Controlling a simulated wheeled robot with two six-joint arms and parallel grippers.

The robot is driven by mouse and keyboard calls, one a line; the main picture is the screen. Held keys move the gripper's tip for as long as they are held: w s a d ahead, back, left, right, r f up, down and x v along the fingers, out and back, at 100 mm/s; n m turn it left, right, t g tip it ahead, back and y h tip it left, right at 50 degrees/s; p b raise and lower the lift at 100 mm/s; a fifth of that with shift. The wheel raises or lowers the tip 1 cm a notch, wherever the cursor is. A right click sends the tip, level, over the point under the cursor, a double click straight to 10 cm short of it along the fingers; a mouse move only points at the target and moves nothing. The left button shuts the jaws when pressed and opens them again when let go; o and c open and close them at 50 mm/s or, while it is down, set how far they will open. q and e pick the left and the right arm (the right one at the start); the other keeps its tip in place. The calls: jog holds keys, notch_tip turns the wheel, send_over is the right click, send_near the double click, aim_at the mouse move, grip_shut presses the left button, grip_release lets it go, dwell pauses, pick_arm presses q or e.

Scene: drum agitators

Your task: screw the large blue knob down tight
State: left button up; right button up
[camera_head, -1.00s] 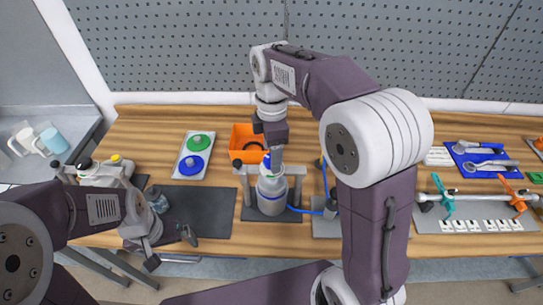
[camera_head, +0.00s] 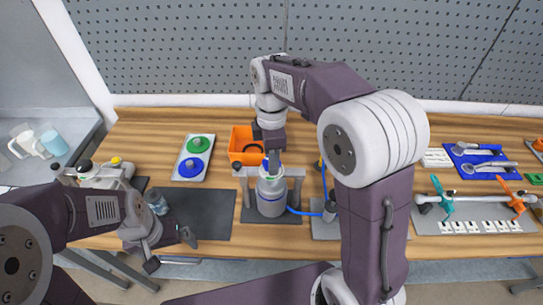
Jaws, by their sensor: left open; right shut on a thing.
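A grey-white canister (camera_head: 270,194) with a blue band stands upright in a grey frame (camera_head: 246,184) at mid-table. My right gripper (camera_head: 273,156) points down at its top and is shut on a small blue piece (camera_head: 266,165), which looks like the blue knob; the fingers and wrist hide most of it. A larger blue disc (camera_head: 190,168) and a green disc (camera_head: 201,144) lie on a white tray (camera_head: 181,158) to the left. My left gripper (camera_head: 172,252) is open and empty at the table's front left, away from the canister.
An orange bin (camera_head: 236,145) stands just behind the canister. A blue hose (camera_head: 296,211) runs right from it to a small fitting (camera_head: 330,210). A bare dark mat (camera_head: 205,215) lies at left. Tools on a blue mat (camera_head: 465,160) and a grey rack (camera_head: 425,223) are at right.

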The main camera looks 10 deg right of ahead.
jog(key=m+p, duration=0.2)
jog(key=m, duration=0.1)
jog(key=shift+r, duration=0.2)
jog(key=m+p, duration=0.2)
jog(key=m, duration=0.2)
jog(key=shift+m, duration=0.4)
jog(key=m+p, duration=0.2)
jog(key=m, duration=0.2)
jog(key=shift+w, duration=0.1)
jog(key=m+p, duration=0.1)
jog(key=m, duration=0.3)
jog(key=m+p, duration=0.2)
jog(key=m, duration=0.2)
jog(key=shift+m, duration=0.3)
jog(key=m+p, duration=0.1)
jog(key=m, duration=0.3)
jog(key=shift+m, duration=0.3)
jog(key=m+p, duration=0.1)
jog(key=m, duration=0.3)
jog(key=shift+w+m+p, duration=0.1)
jog(key=shift+m+p, duration=0.4)
jog(key=shift+m, duration=1.6)
